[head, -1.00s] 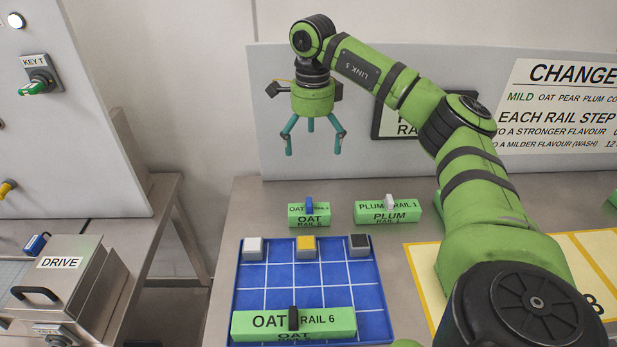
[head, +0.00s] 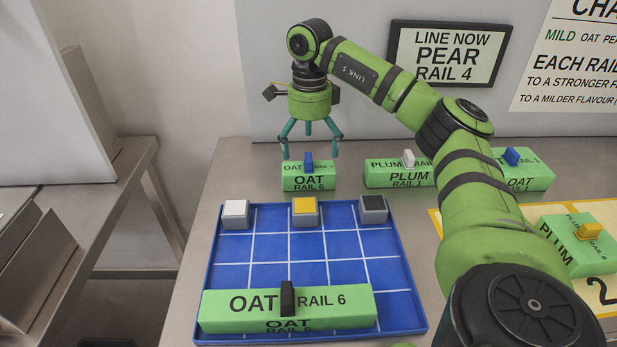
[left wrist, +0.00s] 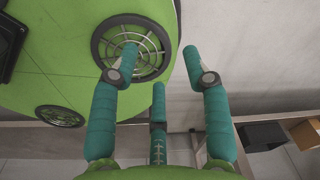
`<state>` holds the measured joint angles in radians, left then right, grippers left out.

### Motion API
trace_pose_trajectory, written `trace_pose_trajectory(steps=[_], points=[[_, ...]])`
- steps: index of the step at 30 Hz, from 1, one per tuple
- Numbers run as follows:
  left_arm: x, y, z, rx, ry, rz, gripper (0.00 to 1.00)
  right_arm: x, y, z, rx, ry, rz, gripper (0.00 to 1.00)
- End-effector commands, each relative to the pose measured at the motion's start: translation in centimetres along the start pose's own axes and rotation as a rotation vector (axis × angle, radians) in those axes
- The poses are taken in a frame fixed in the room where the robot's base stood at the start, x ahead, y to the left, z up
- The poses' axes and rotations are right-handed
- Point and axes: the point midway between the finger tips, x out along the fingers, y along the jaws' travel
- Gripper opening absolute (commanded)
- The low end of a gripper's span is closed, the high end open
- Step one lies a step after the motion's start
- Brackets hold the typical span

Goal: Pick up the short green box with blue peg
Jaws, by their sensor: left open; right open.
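A short green box (head: 309,184) marked OAT RAIL 6, with a blue peg (head: 308,162) on top, stands behind the blue tray in the head view. My right gripper (head: 310,150) hangs over it with its teal fingers spread open and empty. The fingertips overlap the box's top edge in the picture; I cannot tell the exact gap. Another green box (head: 524,184) with a blue peg (head: 512,157) stands at the right, partly hidden by my right arm. My left gripper (left wrist: 160,65) is open and empty in the left wrist view.
The blue tray (head: 237,273) holds a long green box (head: 240,303) with a black peg, and white, yellow and black-topped blocks. A PLUM box (head: 392,180) with a white peg stands right of the OAT box. A yellow-pegged box (head: 568,257) is at far right.

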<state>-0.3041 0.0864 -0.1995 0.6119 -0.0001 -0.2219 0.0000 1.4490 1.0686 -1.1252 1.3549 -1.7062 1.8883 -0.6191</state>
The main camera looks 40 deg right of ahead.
Motion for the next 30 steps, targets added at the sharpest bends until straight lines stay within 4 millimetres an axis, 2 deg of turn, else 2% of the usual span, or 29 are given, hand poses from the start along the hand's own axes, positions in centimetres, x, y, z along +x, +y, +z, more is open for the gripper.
trace_pose_trajectory(steps=[1,6,11,18,22,28,29,30], points=[[0.9,0.1,-0.5,-0.001,0.009,0.002,0.48,0.8,0.0,0.0,0.0,-0.001,-0.001,1.0],[0.7,0.6,-1.6,-0.004,0.028,0.007,0.48,1.9,0.0,0.0,0.0,0.002,0.002,1.0],[0.2,0.6,-1.6,-0.005,0.028,0.008,0.48,3.5,0.0,0.0,-0.001,0.002,0.002,1.0],[-0.5,0.6,-1.3,-0.004,0.022,0.008,0.48,7.0,0.0,0.1,0.0,0.002,0.002,1.0],[-0.5,0.6,-1.1,-0.004,0.018,0.008,0.48,7.8,-0.1,0.1,0.0,0.0,0.0,1.0],[-0.5,0.5,-0.9,-0.003,0.015,0.007,0.48,7.9,-0.1,0.2,0.0,-0.001,0.0,1.0],[-0.5,0.5,-0.9,-0.003,0.015,0.006,0.48,7.9,-0.1,0.2,0.0,-0.001,-0.001,0.88],[-0.5,0.5,-0.8,-0.003,0.014,0.006,0.48,7.9,-0.1,0.2,0.0,-0.001,0.0,0.72]])
